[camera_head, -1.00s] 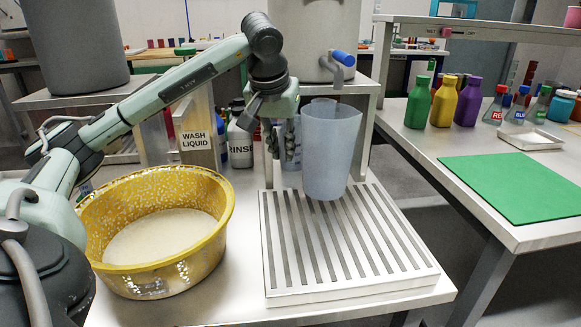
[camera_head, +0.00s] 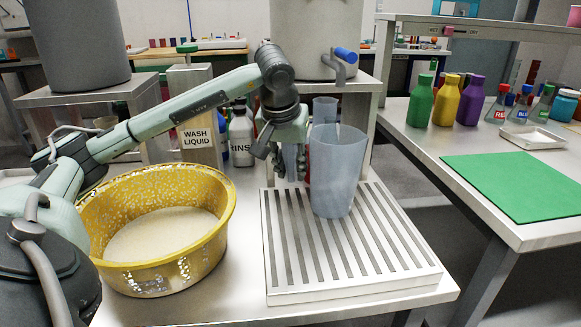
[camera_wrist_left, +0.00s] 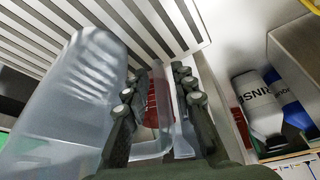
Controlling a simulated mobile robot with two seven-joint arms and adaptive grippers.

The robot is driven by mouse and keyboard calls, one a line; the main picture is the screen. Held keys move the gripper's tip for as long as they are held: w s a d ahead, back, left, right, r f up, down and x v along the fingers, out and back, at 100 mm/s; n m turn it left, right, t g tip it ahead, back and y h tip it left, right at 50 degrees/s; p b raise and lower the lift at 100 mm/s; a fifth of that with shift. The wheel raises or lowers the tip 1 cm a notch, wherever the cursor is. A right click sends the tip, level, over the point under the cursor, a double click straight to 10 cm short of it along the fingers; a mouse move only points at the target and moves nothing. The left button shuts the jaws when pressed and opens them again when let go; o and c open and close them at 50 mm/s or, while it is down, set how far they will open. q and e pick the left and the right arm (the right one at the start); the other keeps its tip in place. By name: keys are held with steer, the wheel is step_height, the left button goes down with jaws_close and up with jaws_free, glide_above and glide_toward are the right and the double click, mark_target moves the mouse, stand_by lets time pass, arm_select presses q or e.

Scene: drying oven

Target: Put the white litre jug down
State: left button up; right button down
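The white litre jug (camera_head: 337,172) is translucent and stands upright on the slatted drip rack (camera_head: 405,255), near its back half; its base appears to touch the slats. My left gripper (camera_head: 290,172) is at the jug's handle side, left of its body. In the left wrist view the jug body (camera_wrist_left: 65,115) fills the left, and my left fingers (camera_wrist_left: 158,95) are spread with a gap between them. The translucent handle (camera_wrist_left: 153,150) shows between the fingers, which look apart from it. My right gripper is not in view.
A yellow basin (camera_head: 215,245) stands left of the rack. Behind are a wash liquid box (camera_head: 197,135), a rinse bottle (camera_head: 241,138), another clear vessel (camera_head: 325,110) and a tank with a blue tap (camera_head: 345,55). The rack's front is clear.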

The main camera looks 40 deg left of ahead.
arm_select(q)
steer(key=shift+o, duration=0.3)
steer(key=shift+r, duration=0.1)
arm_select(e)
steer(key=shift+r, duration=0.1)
